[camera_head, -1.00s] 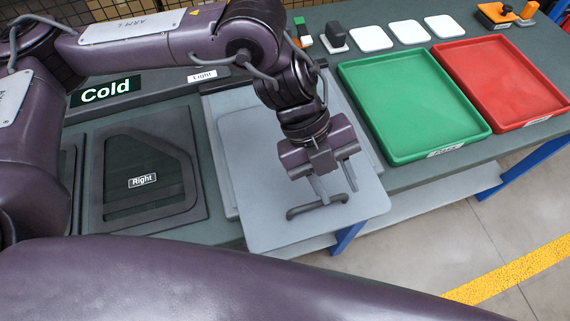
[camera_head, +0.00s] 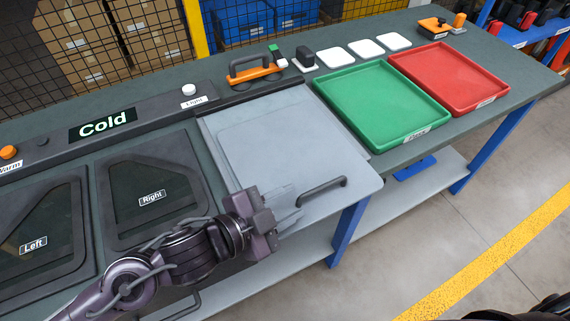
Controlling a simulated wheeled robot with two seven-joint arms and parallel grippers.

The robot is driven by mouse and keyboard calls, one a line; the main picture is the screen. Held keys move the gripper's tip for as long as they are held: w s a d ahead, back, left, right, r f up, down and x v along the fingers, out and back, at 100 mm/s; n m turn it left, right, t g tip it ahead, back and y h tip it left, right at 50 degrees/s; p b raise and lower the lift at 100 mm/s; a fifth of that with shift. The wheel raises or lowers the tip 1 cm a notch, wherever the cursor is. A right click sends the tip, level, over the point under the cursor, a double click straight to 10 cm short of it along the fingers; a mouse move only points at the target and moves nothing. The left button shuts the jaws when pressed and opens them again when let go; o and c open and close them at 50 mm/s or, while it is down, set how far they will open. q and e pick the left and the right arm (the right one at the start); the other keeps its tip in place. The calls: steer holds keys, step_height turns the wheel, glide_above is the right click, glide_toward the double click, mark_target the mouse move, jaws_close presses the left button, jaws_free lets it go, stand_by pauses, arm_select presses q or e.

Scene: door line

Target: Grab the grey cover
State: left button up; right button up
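The grey cover (camera_head: 270,150) is a flat light-grey panel on the bench, right of the Right lid (camera_head: 152,198). Its dark bar handle (camera_head: 322,190) is on the front right part of the panel. My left gripper (camera_head: 298,200) is at the cover's front edge, a little left of the handle. Its two thin fingers are apart, with nothing seen between them, and point toward the handle. I cannot tell whether they touch the cover. The gripper and wrist hide part of the cover's front left edge. My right gripper does not show.
A green tray (camera_head: 372,143) and a red tray (camera_head: 450,102) stand right of the cover. An orange tool with a black handle (camera_head: 256,76) and several small white pads lie behind. The Left lid (camera_head: 33,250) is at far left. Open floor lies in front.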

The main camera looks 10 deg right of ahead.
mark_target(317, 190)
arm_select(q)
steer(key=p+x, duration=0.1)
steer(key=x, duration=0.7)
steer(key=shift+s+f, duration=0.1)
steer(key=shift+f, duration=0.05)
steer(key=shift+c, duration=0.5)
jaws_close()
stand_by(0.6)
